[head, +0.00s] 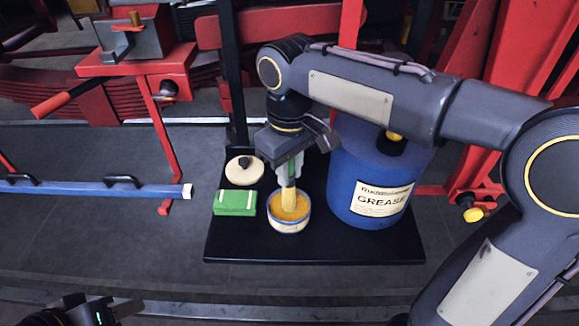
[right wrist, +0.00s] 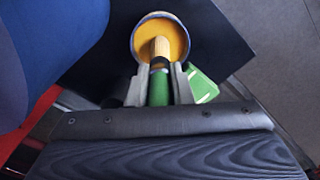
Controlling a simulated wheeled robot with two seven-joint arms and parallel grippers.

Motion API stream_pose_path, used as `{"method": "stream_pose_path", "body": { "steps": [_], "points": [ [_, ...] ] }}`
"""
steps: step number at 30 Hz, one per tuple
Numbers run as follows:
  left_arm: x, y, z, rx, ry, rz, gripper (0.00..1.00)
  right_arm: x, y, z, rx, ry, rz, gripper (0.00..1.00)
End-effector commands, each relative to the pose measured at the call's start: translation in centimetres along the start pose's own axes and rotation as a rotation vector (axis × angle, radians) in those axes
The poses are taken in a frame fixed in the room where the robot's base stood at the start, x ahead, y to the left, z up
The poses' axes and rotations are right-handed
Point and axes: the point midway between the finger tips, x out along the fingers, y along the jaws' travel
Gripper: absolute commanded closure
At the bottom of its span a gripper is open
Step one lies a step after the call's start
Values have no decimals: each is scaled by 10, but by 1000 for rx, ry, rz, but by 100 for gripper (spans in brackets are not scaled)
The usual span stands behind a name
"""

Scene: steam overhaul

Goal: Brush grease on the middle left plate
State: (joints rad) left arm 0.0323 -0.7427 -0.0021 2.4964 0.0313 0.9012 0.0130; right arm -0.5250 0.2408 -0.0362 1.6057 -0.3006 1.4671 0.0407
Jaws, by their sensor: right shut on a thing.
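My right gripper (head: 289,167) is shut on a brush (head: 288,195) with a green handle and pale bristles, held upright. The bristles point down into a small bowl of yellow grease (head: 290,213) on a black board. The right wrist view shows the gripper (right wrist: 161,88) around the green handle and the brush (right wrist: 159,50) over the yellow grease (right wrist: 165,32); I cannot tell how deep the tip is. My left gripper (head: 110,312) shows only partly at the bottom left edge, and its jaws are unclear. I cannot make out the middle left plate.
A blue drum labelled GREASE (head: 350,180) stands right of the bowl on the black board (head: 310,250). A green block (head: 235,203) and a round lid (head: 244,171) lie to the left. A blue bar (head: 90,188) and red stand (head: 165,140) are further left.

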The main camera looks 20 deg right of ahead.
Motion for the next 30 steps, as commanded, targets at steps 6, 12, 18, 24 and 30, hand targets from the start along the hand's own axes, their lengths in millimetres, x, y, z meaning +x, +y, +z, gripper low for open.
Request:
{"method": "stream_pose_path", "body": {
  "steps": [6,12,18,24,30],
  "points": [
    [0,0,0,0,0,0,64,2,0,0,0,-4,-1,100],
    [-2,1,-1,0,0,0,64,0,0,0,0,-5,-1,100],
    [-14,7,-7,0,0,0,64,-16,0,0,0,-4,-1,100],
    [-28,13,-14,0,0,0,64,-33,0,0,0,-3,0,100],
    [-41,19,-21,0,0,0,64,-49,0,0,0,-2,0,100]
  ]
}}
